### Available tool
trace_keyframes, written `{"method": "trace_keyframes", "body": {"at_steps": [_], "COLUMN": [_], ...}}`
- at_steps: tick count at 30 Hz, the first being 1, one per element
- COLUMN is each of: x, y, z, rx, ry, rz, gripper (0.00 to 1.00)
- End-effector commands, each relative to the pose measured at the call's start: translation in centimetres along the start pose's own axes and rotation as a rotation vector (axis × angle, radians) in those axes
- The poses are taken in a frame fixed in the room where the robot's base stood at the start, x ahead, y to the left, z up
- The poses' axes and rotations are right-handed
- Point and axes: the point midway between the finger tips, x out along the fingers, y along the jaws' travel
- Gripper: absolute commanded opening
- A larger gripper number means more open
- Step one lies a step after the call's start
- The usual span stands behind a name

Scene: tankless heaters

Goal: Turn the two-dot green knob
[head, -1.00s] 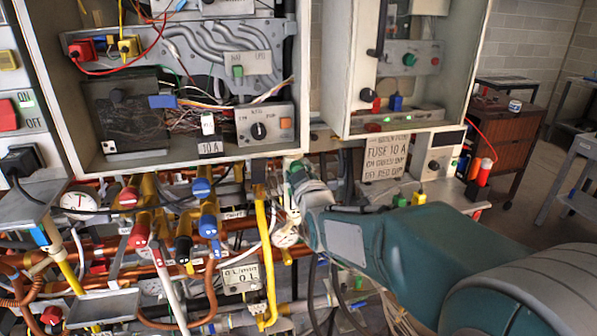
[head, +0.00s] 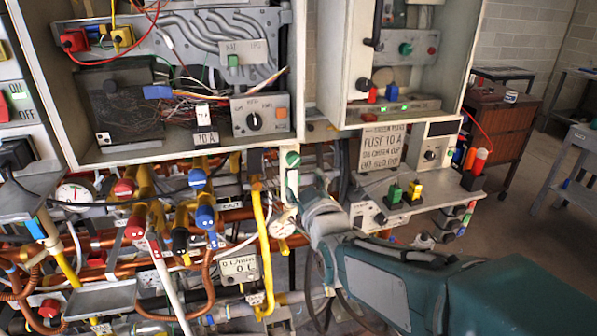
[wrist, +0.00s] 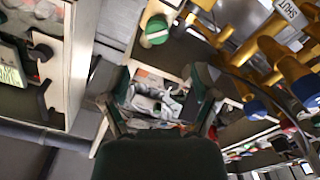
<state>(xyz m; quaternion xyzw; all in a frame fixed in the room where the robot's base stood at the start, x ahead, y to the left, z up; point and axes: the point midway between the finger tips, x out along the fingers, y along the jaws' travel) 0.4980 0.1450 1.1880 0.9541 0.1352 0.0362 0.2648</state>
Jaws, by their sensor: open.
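A round green knob (head: 292,158) sits on a pale upright plate under the gap between the two cabinets. A green knob with a pale bar across it also shows at the top of the wrist view (wrist: 155,32); it looks like the same one. I cannot make out dots on either. My gripper (wrist: 158,80) is open and empty, with its dark fingers spread either side of a blurred pale background. The knob is above the fingers in that picture, apart from them. In the head view my arm's end is just below and right of the knob; the fingers are hidden there.
Other green parts are a cabinet button (head: 405,48) and a small block (head: 394,192) on the right shelf. Copper pipes and red, blue and black valve handles crowd the left. A yellow pipe (head: 262,235) runs close left of my arm.

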Motion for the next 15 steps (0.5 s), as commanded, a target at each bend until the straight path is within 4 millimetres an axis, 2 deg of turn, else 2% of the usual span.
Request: {"method": "trace_keyframes", "body": {"at_steps": [3, 6, 15], "x": [-1.6, -2.4, -2.7], "y": [0.0, 0.0, -0.1], "z": [-0.1, 0.0, 0.0], "rx": [0.0, 0.0, 0.0], "ry": [0.002, 0.001, -0.001], "rz": [0.001, 0.0, 0.0], "gripper": [0.79, 0.79, 0.79]}}
